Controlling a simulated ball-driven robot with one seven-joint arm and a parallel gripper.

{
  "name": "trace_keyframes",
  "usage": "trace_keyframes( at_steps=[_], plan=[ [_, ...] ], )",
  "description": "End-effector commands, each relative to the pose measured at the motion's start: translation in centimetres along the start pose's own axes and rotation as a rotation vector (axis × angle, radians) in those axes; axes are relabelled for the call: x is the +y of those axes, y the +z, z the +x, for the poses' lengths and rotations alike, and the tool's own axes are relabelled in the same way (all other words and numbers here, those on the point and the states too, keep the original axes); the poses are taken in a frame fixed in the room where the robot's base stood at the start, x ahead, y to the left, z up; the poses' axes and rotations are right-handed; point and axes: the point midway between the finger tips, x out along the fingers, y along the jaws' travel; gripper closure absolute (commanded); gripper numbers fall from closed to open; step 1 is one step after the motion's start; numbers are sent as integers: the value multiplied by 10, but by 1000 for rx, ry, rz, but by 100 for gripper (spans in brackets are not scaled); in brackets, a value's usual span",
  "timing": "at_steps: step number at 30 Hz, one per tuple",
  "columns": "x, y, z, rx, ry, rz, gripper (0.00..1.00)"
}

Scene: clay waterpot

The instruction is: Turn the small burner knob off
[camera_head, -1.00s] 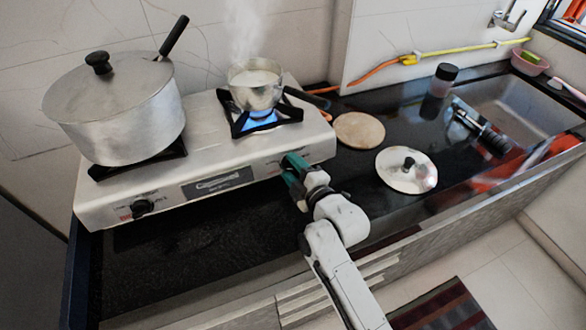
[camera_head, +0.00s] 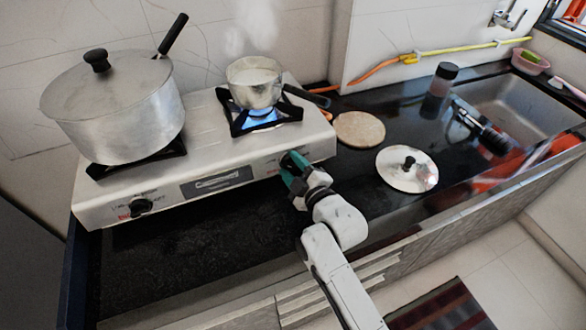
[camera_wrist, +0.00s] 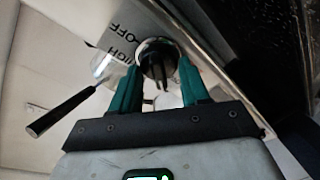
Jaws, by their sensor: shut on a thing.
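The small burner knob (camera_wrist: 157,62) is dark with a silvery ring around it, on the stove front in the wrist view. The words OFF and HIGH are printed beside it. My gripper (camera_wrist: 156,75) has its teal fingers on both sides of the knob and is shut on it. In the head view my gripper (camera_head: 291,164) is at the right end of the stove front and largely hides the knob. The small burner (camera_head: 240,120) shows a blue flame under the small pot (camera_head: 254,92).
A large lidded pot (camera_head: 125,115) stands on the left burner, above another knob (camera_head: 141,207). The small pot's handle points right.

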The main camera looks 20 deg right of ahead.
Motion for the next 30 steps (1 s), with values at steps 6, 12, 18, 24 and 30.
trace_keyframes(
  at_steps=[6,12,18,24,30],
  plan=[
    [-4,3,1,-1,31,197,85],
    [-6,5,1,0,63,385,85],
    [-6,6,1,1,96,573,85],
    [-5,6,1,1,127,762,85],
    [-4,6,1,1,156,951,85]
  ],
)
